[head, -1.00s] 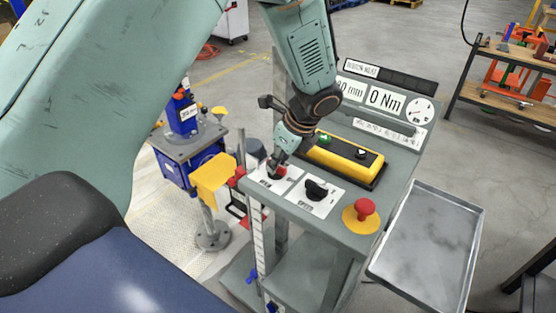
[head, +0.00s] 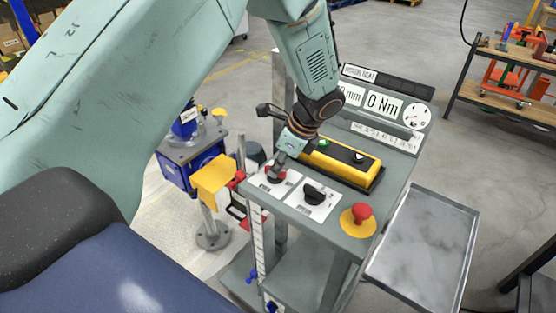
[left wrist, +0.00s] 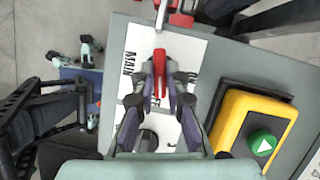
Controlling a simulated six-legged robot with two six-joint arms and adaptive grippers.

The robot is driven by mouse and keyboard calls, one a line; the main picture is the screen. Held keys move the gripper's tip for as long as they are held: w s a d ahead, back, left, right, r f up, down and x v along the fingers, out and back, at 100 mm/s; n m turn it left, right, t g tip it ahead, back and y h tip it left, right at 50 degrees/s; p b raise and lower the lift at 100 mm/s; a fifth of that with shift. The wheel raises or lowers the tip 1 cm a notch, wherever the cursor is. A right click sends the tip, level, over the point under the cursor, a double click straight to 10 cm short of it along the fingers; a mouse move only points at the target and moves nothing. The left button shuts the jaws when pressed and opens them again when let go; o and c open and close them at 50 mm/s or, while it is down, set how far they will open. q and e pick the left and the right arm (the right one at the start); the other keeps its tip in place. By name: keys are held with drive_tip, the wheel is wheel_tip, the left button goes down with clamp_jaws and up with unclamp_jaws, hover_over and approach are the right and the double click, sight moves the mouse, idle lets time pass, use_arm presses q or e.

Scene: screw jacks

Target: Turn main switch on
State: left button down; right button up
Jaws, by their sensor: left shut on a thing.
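The main switch (head: 272,178) is a red handle on a white plate at the left of the console's sloped top. In the left wrist view the red switch handle (left wrist: 160,74) stands between my fingers, and the plate beside it (left wrist: 127,62) reads MAIN. My left gripper (head: 275,170) reaches down onto the switch from above. In the left wrist view its fingers (left wrist: 160,85) are shut on the red handle, one on each side. The fingers hide part of the handle and plate. My right gripper is in neither view.
A black selector knob (head: 314,194) sits right of the switch. A yellow button box (head: 340,160) lies behind, and a red emergency stop (head: 362,212) is at the front right. The display reads 0 Nm (head: 383,105). A grey tray (head: 420,245) is at the right.

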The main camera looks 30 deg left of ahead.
use_arm(q)
drive_tip(key=n, duration=0.1)
drive_tip(key=n+g+p, duration=0.1)
drive_tip(key=n, duration=0.1)
drive_tip(key=shift+w+a+r+p, duration=0.1)
drive_tip(key=shift+w+r+p, duration=0.1)
drive_tip(key=shift+p, duration=0.1)
drive_tip(key=n+g+h+p, duration=0.1)
drive_tip(key=n, duration=0.2)
drive_tip(key=shift+n, duration=0.3)
drive_tip(key=n, duration=0.2)
drive_tip(key=n+g+h, duration=0.1)
drive_tip(key=n, duration=0.1)
drive_tip(key=shift+w+a+f+h, duration=0.1)
drive_tip(key=shift+w+a+h, duration=0.1)
drive_tip(key=shift+h, duration=0.1)
drive_tip(key=shift+a+n+g+h+p, duration=0.15)
drive_tip(key=shift+n+h, duration=0.25)
drive_tip(key=shift+n, duration=0.75)
drive_tip(key=shift+d+n+g+h+p, duration=0.15)
drive_tip(key=shift+n+h, duration=0.25)
drive_tip(key=shift+n, duration=0.75)
drive_tip(key=c, duration=1.4)
unclamp_jaws()
drive_tip(key=shift+s, duration=0.15)
drive_tip(key=shift+o, duration=0.2)
drive_tip(key=v, duration=1.2)
